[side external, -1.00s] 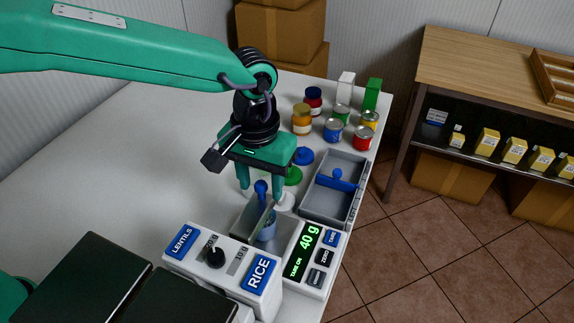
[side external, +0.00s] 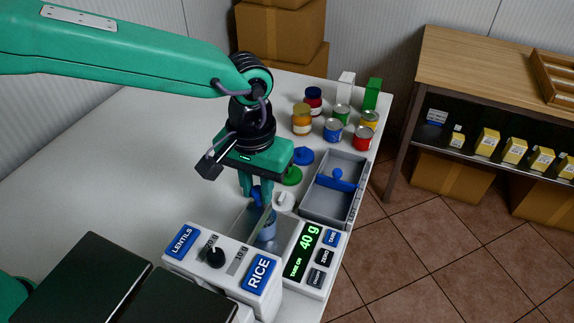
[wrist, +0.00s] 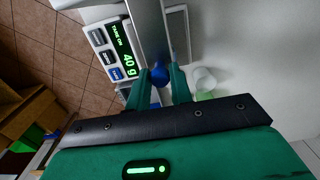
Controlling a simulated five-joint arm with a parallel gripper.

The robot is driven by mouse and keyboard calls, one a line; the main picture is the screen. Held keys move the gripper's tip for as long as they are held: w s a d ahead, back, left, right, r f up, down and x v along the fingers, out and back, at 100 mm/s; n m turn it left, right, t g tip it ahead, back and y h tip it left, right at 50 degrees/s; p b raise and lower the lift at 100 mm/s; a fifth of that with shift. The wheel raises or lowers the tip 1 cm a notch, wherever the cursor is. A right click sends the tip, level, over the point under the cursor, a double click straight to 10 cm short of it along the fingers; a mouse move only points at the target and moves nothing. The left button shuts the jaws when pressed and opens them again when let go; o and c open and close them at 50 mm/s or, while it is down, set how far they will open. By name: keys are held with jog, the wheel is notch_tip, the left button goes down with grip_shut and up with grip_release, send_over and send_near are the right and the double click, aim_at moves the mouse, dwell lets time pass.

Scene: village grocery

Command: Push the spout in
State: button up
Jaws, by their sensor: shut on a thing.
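The spout (wrist: 149,30) is a grey metal channel with a blue knob (wrist: 160,75) at its end nearest my gripper. In the side view it is a narrow grey strip above a bluish cup (side external: 267,229), in front of the dispenser (side external: 222,262) labelled LENTILS and RICE. My gripper (side external: 255,198) points down over the spout. Its two green fingers are shut on the blue knob, one on each side, as the wrist view shows (wrist: 160,82). The fingers partly hide the knob in the side view.
A scale display (side external: 306,245) reads 40 g beside the cup. Jars and cans (side external: 302,119) stand farther back. Green and blue lids (side external: 303,156) lie behind my gripper. The table's left side is clear.

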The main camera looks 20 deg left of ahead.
aim_at(239, 235)
jog(key=shift+s, duration=3.6)
jog(key=o, duration=0.8)
jog(key=shift+r, duration=0.1)
notch_tip(239, 235, up, 7)
